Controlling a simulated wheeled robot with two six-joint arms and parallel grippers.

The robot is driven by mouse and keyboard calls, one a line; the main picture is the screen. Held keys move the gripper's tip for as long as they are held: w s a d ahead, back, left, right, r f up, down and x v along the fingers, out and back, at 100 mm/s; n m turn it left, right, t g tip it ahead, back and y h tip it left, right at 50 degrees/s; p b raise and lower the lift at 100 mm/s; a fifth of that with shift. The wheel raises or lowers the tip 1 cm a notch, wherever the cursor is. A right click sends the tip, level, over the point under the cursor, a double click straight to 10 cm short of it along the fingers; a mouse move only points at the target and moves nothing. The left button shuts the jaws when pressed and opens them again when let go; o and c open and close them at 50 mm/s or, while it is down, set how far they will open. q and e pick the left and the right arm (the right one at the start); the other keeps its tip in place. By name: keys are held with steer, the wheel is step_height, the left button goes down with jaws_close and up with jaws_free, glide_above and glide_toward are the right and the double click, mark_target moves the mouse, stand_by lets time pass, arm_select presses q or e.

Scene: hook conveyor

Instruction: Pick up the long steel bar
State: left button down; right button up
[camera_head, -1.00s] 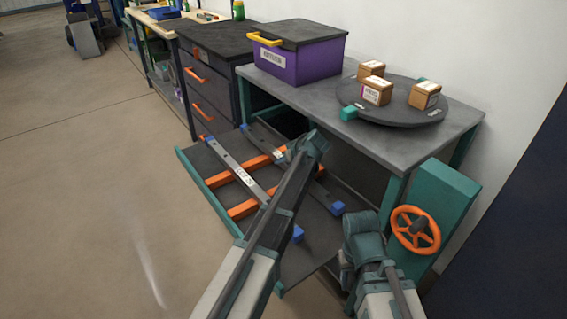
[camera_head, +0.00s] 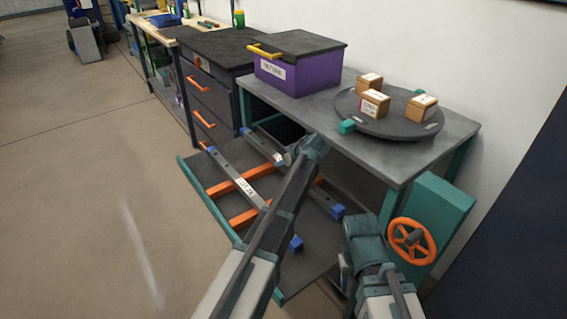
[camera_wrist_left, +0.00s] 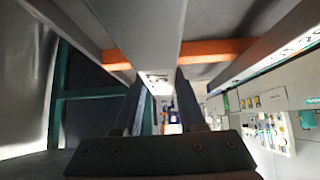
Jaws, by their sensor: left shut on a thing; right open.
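Two long grey steel bars with blue end pieces lie side by side across orange crosspieces. My left gripper (camera_head: 284,160) is shut on the right-hand steel bar (camera_head: 258,144), near its upper part; my forearm hides part of this bar. In the left wrist view the same bar (camera_wrist_left: 150,35) runs between the two fingers, with a pale label near the tips. I cannot tell whether it is clear of the crosspieces. The left-hand bar (camera_head: 224,163) carries a white label. My right gripper (camera_head: 350,262) is open, at the lower right, apart from the bars.
The bars are over a dark tray (camera_head: 205,170) with teal edges. A grey table (camera_head: 445,140) beside it holds a purple box (camera_head: 315,72) and a round turntable (camera_head: 395,125) with small cartons. An orange handwheel (camera_head: 412,240) stands at the right. Floor at left is clear.

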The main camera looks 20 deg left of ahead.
arm_select(q)
steer(key=s+d+r+p, duration=0.1)
steer(key=s+d, duration=0.9)
steer(key=s, duration=0.2)
steer(key=shift+d+r, duration=0.2)
steer(key=shift+r, duration=0.15)
steer(key=shift+s+r, duration=0.1)
step_height(320, 180, up, 22)
steer(key=p, duration=2.2)
steer(key=shift+a, duration=0.1)
